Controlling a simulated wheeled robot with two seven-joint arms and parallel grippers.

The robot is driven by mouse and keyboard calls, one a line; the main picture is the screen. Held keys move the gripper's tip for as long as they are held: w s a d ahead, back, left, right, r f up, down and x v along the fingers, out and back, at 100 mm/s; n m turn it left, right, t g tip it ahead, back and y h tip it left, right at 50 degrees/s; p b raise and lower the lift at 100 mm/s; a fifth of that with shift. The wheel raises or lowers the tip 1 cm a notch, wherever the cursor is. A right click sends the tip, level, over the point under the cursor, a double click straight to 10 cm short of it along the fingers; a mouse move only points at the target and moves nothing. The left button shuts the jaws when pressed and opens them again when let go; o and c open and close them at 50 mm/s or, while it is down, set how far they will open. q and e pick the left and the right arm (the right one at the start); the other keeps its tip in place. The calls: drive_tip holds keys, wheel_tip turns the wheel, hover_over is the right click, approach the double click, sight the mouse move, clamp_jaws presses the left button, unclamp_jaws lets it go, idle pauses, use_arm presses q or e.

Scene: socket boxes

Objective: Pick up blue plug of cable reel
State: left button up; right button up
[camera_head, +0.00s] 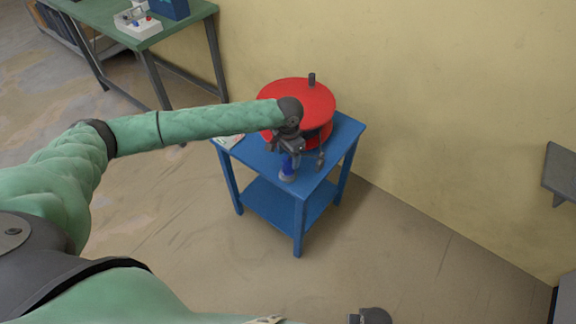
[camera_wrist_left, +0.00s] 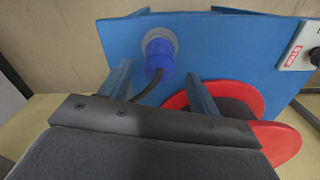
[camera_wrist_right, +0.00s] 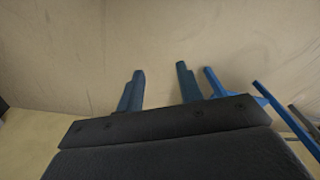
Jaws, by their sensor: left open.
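The blue plug (camera_head: 287,168) stands near the front edge of a blue table. In the left wrist view the plug (camera_wrist_left: 159,60) is on a round grey base, with a dark cable running from it. The red cable reel (camera_head: 300,93) sits behind it, partly hidden by my left arm; its red rim also shows in the left wrist view (camera_wrist_left: 275,145). My left gripper (camera_head: 303,157) is open and close over the plug. In the left wrist view its fingers (camera_wrist_left: 160,78) are on either side of the plug, apart from it. My right gripper (camera_wrist_right: 160,70) is open and empty, away from the table.
The blue table (camera_head: 325,185) has a lower shelf. A light box (camera_wrist_left: 298,50) with a red label lies at its edge. A green workbench (camera_head: 95,12) with a white socket box (camera_head: 138,25) is at the upper left. A grey shelf (camera_head: 562,172) is at the right wall.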

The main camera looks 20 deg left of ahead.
sight(288, 160)
use_arm(q)
wheel_tip(288, 160, down, 2)
drive_tip(key=shift+f+p, duration=0.2)
drive_tip(key=shift+p, duration=0.25)
drive_tip(key=shift+f, duration=0.65)
use_arm(e)
drive_tip(key=shift+s+d+f, duration=0.15)
drive_tip(key=shift+s+f, duration=0.1)
drive_tip(key=shift+f, duration=0.65)
drive_tip(key=shift+s+d+f, duration=0.2)
drive_tip(key=shift+s+f, duration=0.1)
drive_tip(key=shift+f, duration=0.55)
drive_tip(key=shift+s+d+f, duration=0.15)
drive_tip(key=shift+s+f, duration=0.1)
drive_tip(key=shift+f, duration=0.65)
use_arm(q)
drive_tip(key=c, duration=1)
drive_tip(key=shift+c, duration=0.4)
drive_tip(key=shift+r, duration=0.1)
use_arm(e)
drive_tip(key=shift+s, duration=0.1)
